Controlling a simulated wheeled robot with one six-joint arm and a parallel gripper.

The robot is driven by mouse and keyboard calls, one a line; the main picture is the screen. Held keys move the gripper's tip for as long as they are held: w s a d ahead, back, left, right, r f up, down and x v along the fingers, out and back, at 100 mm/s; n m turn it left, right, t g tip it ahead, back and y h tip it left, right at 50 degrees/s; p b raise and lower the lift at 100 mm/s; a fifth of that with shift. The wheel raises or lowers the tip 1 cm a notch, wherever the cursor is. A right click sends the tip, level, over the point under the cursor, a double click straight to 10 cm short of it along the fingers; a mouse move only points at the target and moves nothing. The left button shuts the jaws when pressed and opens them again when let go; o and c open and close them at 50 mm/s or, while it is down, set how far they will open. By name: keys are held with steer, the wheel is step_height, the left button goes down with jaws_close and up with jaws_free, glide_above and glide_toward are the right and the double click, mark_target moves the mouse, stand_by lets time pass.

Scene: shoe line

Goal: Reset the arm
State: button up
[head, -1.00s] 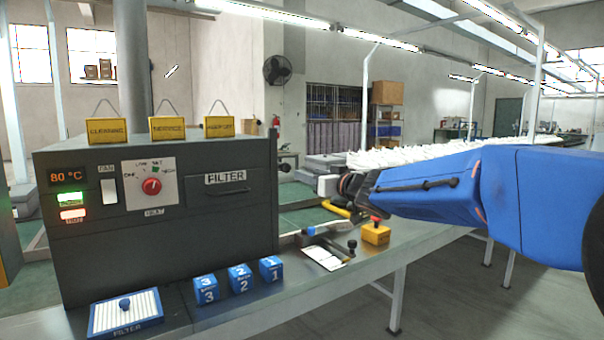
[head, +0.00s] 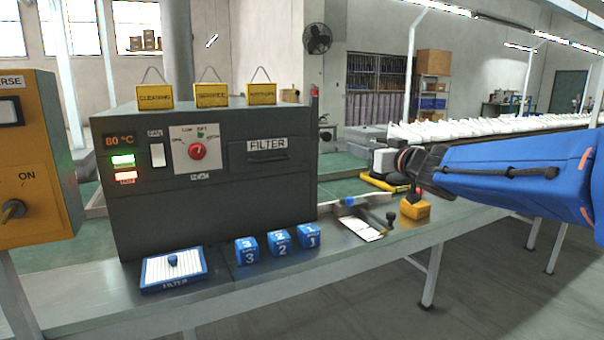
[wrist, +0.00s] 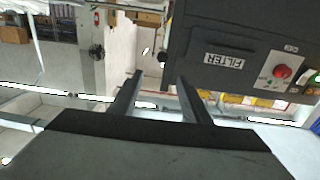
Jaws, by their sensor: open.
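My gripper (wrist: 160,77) shows in the wrist view with its two dark fingers apart and nothing between them. That view is upside down and shows the dark oven's filter front (wrist: 225,55) beyond the right finger. In the head view my blue arm reaches in from the right, its black wrist end above the bench's far right part. The fingers cannot be made out there. The dark oven (head: 210,225) stands on the bench, with a red heat knob (head: 197,151) and a FILTER drawer (head: 267,155).
A blue-framed filter (head: 174,285), several blue numbered cubes (head: 279,247), a white card (head: 362,229) and a yellow button box (head: 414,210) lie on the metal bench (head: 300,285). Yellow signs (head: 212,95) top the oven. An orange control panel (head: 35,150) stands left.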

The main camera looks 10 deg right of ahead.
steer(key=s+d+f+m+g+h, duration=0.2)
steer(key=s+d+f+h, duration=0.2)
steer(key=s+f, duration=0.25)
steer(key=s+d+f+m+g+h, duration=0.2)
steer(key=s+d+f+m+h, duration=0.15)
steer(key=s+f, duration=0.35)
steer(key=s+a+f+n+g+y, duration=0.1)
steer(key=s+a+f+g, duration=0.2)
steer(key=s+f, duration=0.5)
steer(key=s+a+f+n+g+y, duration=0.1)
steer(key=s+a+f+g, duration=0.2)
steer(key=s+f, duration=0.6)
steer(key=s+g, duration=0.2)
steer(key=s, duration=0.5)
steer(key=shift+s+a+f, duration=0.2)
steer(key=shift+a+f, duration=0.05)
steer(key=shift+a, duration=0.05)
